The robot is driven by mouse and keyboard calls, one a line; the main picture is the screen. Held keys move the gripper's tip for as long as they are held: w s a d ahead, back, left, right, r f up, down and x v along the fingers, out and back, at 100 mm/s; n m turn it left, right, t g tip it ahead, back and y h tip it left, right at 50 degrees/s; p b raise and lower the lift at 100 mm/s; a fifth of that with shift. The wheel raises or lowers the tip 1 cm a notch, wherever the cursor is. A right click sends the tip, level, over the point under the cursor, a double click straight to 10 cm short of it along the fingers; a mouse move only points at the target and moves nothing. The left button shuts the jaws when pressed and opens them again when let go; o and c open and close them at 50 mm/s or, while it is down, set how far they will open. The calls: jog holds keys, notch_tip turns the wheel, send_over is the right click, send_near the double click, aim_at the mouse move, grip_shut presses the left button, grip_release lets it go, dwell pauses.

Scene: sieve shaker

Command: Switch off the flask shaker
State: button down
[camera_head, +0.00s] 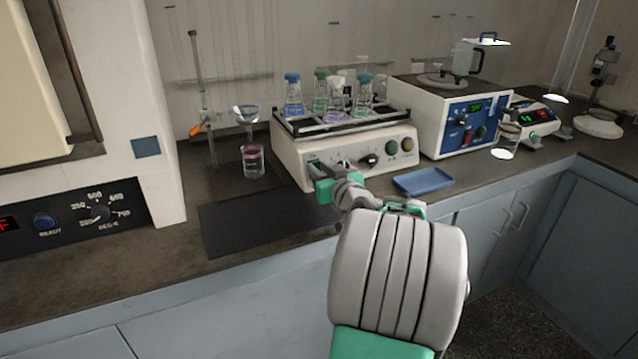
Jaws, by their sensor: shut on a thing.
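The flask shaker (290,158) is a beige box on the bench with a dark rack on top holding several flasks with coloured liquids. Its front panel has a black knob (370,160), a green round button (392,148) and a tan round button (407,145). My gripper (318,178) is at the left end of the front panel. It is shut on a small part there, which the fingers hide. The panel's lower left is partly covered by my gripper and wrist.
A dark mat (262,226) lies in front of the shaker, and a blue tray (423,181) lies to its right. A beaker of pink liquid (253,162) stands at left under a funnel (246,114). A blue-panelled instrument (432,128) stands at right, a furnace (165,190) at far left.

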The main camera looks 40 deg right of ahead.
jog(key=c, duration=1.2)
grip_release()
jog(key=shift+s, duration=0.15)
jog(key=v, duration=0.7)
jog(key=shift+s+a, duration=0.15)
jog(key=shift+s, duration=0.1)
